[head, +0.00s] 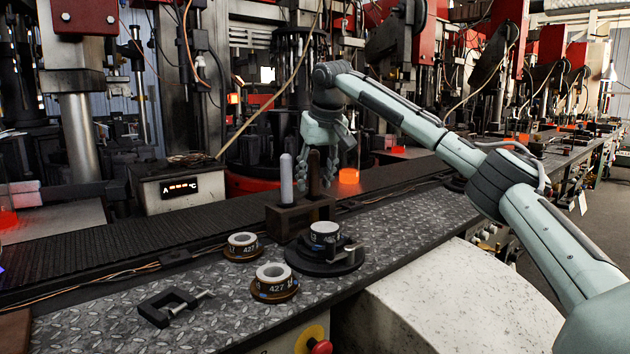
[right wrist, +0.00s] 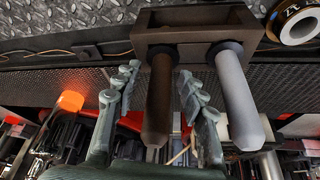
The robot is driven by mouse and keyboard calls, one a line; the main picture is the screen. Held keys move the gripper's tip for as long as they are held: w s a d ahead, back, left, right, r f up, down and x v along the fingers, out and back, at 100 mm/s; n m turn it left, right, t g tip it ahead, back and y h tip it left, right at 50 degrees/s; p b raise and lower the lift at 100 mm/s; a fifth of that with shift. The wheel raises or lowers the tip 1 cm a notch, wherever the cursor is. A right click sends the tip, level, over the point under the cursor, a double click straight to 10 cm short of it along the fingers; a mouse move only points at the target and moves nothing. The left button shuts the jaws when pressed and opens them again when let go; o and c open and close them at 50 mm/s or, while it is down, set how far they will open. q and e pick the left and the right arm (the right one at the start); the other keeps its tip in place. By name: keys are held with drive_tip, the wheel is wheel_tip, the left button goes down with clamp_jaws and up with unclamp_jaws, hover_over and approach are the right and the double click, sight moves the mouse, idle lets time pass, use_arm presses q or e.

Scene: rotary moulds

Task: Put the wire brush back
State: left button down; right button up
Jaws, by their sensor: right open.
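A dark holder block (head: 283,219) stands on the metal plate bench with two handles upright in it. One handle is brown (head: 313,174), the other pale grey (head: 286,180). The brown one looks like the wire brush; its bristles are not visible, so I cannot be sure. My right gripper (head: 318,178) is open, its fingers on either side of the brown handle. In the right wrist view the brown handle (right wrist: 159,98) stands between the open fingers, with the grey handle (right wrist: 237,98) just right of them and the holder (right wrist: 190,22) at the top. My left gripper is out of view.
A mould ring sits on a dark round turntable (head: 312,263) in front of the holder. Two more mould rings (head: 275,276) (head: 241,242) and a black clamp (head: 168,305) lie on the bench. A dark conveyor belt (head: 130,248) runs behind; a temperature box (head: 180,187) stands beyond.

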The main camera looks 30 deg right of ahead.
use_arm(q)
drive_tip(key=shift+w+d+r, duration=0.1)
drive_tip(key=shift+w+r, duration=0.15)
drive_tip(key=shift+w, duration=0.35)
use_arm(e)
drive_tip(key=v, duration=1.2)
